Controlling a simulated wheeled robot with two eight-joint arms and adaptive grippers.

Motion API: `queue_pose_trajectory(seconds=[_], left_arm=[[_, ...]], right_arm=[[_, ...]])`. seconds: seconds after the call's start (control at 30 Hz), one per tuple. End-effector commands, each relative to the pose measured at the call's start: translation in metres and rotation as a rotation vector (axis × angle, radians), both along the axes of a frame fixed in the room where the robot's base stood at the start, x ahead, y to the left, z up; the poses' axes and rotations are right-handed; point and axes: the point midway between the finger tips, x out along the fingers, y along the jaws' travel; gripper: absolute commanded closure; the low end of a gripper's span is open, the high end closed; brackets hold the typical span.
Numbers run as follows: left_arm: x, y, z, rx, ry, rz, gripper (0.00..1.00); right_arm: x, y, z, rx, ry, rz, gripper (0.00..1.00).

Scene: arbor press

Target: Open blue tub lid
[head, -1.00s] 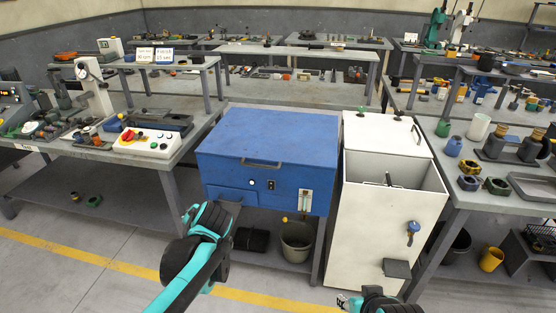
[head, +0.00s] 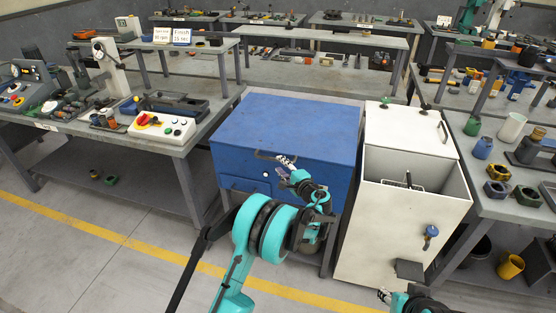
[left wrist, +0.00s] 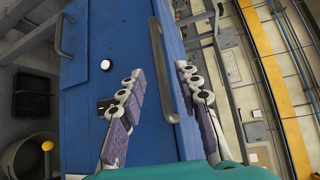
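The blue tub (head: 232,166) stands on a low grey bench, with its flat blue lid (head: 290,122) shut. A bar handle (head: 262,156) is at the lid's front edge; its right part is hidden by my gripper. My left gripper (head: 284,163) is at this handle. In the left wrist view the handle (left wrist: 168,70) lies between the two spread fingers of the left gripper (left wrist: 160,73), with gaps visible on both sides. My right gripper (head: 384,296) shows only partly at the bottom edge, and its fingers are too small to read.
A white bin (head: 400,215) with an open front compartment stands close to the tub's right. A grey bench (head: 165,147) with a control box (head: 162,128) is at the left. Another bench with cups and parts is at the right. The floor at front left is clear.

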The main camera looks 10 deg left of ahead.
Motion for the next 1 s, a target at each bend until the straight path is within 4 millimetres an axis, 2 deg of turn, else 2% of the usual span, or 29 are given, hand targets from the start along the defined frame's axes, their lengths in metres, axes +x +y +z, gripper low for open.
queue_pose_trajectory(seconds=[0.1,0.3,0.67,0.7,0.8,0.83,1.0], left_arm=[[0.015,0.016,-0.005,-0.001,0.0,0.002,0.67],[0.035,0.034,-0.008,-0.003,-0.001,0.002,0.67],[0.041,0.04,-0.008,-0.004,-0.001,0.0,0.67],[0.041,0.04,-0.008,-0.004,-0.001,0.0,0.69],[0.041,0.04,-0.008,-0.004,-0.001,0.0,0.96],[0.041,0.04,-0.008,-0.004,-0.001,0.0,1.0],[0.041,0.04,-0.008,-0.004,-0.001,0.0,1.0]], right_arm=[[0.0,0.0,-0.008,0.0,0.0,0.0,0.6],[0.0,0.0,-0.015,0.0,0.0,0.0,0.6],[0.0,0.0,-0.016,0.0,0.0,0.0,0.6],[0.0,0.0,-0.016,0.0,0.0,0.0,0.6],[0.0,0.0,-0.016,0.0,0.0,0.0,0.6],[0.0,0.0,-0.016,0.0,0.0,0.0,0.6],[0.0,0.0,-0.016,0.0,0.0,0.0,0.6]])
